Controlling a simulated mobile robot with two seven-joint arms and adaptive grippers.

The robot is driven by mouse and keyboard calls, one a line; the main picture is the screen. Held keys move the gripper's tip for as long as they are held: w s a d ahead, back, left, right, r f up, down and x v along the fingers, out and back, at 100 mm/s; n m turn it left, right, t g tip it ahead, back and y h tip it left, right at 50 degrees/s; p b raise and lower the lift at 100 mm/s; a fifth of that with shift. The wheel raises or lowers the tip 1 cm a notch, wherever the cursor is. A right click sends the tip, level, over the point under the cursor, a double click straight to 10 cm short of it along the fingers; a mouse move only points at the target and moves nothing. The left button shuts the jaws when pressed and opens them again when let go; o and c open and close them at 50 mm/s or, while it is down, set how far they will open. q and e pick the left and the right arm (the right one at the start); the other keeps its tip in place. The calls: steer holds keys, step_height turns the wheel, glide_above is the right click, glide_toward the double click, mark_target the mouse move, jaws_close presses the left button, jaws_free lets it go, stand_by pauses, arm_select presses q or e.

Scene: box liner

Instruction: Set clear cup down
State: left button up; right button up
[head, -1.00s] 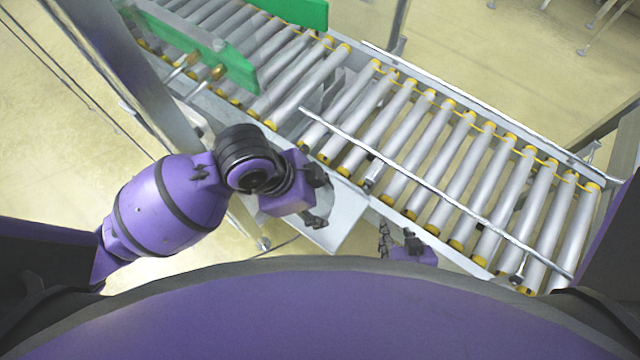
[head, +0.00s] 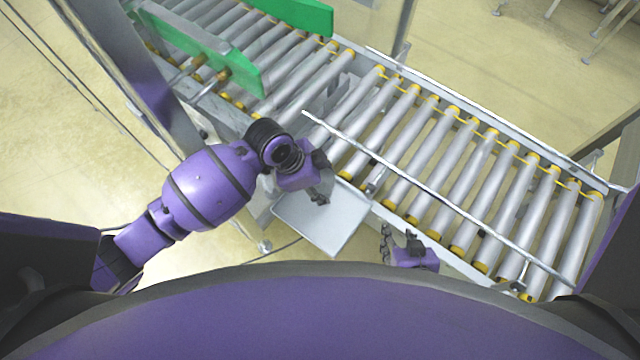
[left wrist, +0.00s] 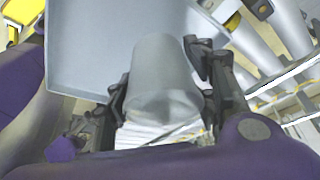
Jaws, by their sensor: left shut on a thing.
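A clear, greyish cup (left wrist: 160,75) is between the fingers of my left gripper (left wrist: 163,90) in the left wrist view, and the gripper is shut on it. In the head view my left gripper (head: 320,195) is over the upper part of a light grey tray (head: 335,230). The cup cannot be made out there. The tray also shows behind the cup in the left wrist view (left wrist: 90,45). Whether the cup touches the tray I cannot tell. My right gripper (head: 400,242) is right of the tray, its fingers apart and nothing visible between them.
A roller conveyor (head: 450,170) runs diagonally behind the tray, with a metal rail (head: 420,180) along its near side. Green guide plates (head: 215,55) stand at upper left. The tray's visible surface looks clear in the head view.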

arm_select(q)
steer(key=shift+f, duration=0.2)
steer(key=o, duration=0.8)
steer(key=shift+o, duration=0.2)
steer(key=shift+r, duration=0.15)
steer(key=v, duration=1.2)
steer(key=shift+s, duration=0.1)
